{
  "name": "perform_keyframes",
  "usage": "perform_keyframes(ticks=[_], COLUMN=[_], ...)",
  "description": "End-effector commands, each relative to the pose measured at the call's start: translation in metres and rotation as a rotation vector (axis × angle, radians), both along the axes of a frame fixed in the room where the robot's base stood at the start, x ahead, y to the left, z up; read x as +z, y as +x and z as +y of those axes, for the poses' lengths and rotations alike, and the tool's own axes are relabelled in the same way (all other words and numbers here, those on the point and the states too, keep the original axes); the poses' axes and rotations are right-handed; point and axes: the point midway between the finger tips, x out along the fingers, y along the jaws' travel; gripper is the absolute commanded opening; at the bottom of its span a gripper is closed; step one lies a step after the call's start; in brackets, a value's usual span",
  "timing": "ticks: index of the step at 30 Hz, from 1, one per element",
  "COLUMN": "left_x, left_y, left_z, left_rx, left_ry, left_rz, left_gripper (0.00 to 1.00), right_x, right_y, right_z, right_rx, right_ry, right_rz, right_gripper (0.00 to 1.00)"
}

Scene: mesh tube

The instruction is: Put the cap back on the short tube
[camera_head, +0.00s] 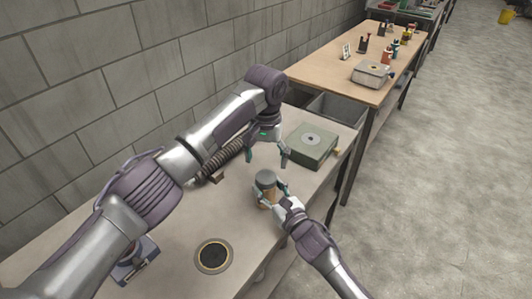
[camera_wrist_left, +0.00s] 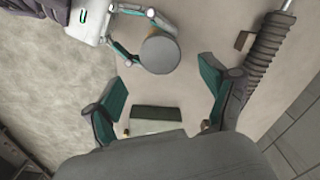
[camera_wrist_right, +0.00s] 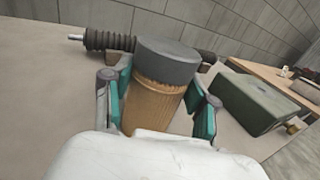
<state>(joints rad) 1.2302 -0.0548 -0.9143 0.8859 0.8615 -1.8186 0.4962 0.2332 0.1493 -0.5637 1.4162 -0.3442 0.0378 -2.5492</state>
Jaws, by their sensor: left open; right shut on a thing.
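The short tube (camera_head: 266,197) is tan-brown and stands upright on the near table. A grey round cap (camera_head: 265,177) sits on its top end; the right wrist view shows the cap (camera_wrist_right: 167,60) covering the top of the tube (camera_wrist_right: 152,105). My right gripper (camera_wrist_right: 160,92) is shut around the tube's side, below the cap. My left gripper (camera_head: 268,158) is open and empty, above the table and behind the tube. In the left wrist view the cap (camera_wrist_left: 160,54) lies beyond its spread fingers, clear of them. Whether the cap is fully seated cannot be told.
A green box (camera_head: 313,143) with a grey disc on top stands to the right, near my left gripper. A dark ribbed hose (camera_wrist_right: 105,41) lies behind the tube. A black round plate (camera_head: 214,256) lies at the front. A second table (camera_head: 340,68) stands farther back.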

Motion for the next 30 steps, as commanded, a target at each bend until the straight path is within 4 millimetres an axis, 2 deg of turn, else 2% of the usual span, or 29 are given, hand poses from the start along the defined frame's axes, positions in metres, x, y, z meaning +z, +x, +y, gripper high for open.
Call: perform_keyframes(ticks=[6, 12, 23, 25, 30], left_x=[-0.037, -0.058, -0.064, -0.064, -0.064], left_y=[-0.001, 0.000, 0.000, 0.000, 0.000], left_z=[0.000, 0.000, 0.000, 0.000, 0.000], left_rx=[0.000, 0.000, 0.000, -0.001, -0.001], left_ry=[0.002, 0.001, 0.000, 0.000, 0.000], left_rz=[0.003, 0.002, 0.000, 0.000, 0.000], left_gripper=[0.84, 0.84, 0.84, 0.77, 0.49], right_x=[0.000, 0.000, 0.000, 0.000, 0.000], right_y=[0.000, 0.000, 0.000, 0.000, 0.000], right_z=[0.000, 0.000, 0.000, 0.000, 0.000], right_rx=[0.000, 0.000, 0.000, 0.000, 0.000], right_ry=[0.000, 0.000, 0.000, 0.000, 0.000], right_rz=[0.000, 0.000, 0.000, 0.000, 0.000], right_gripper=[0.00, 0.00, 0.00, 0.00, 0.00])
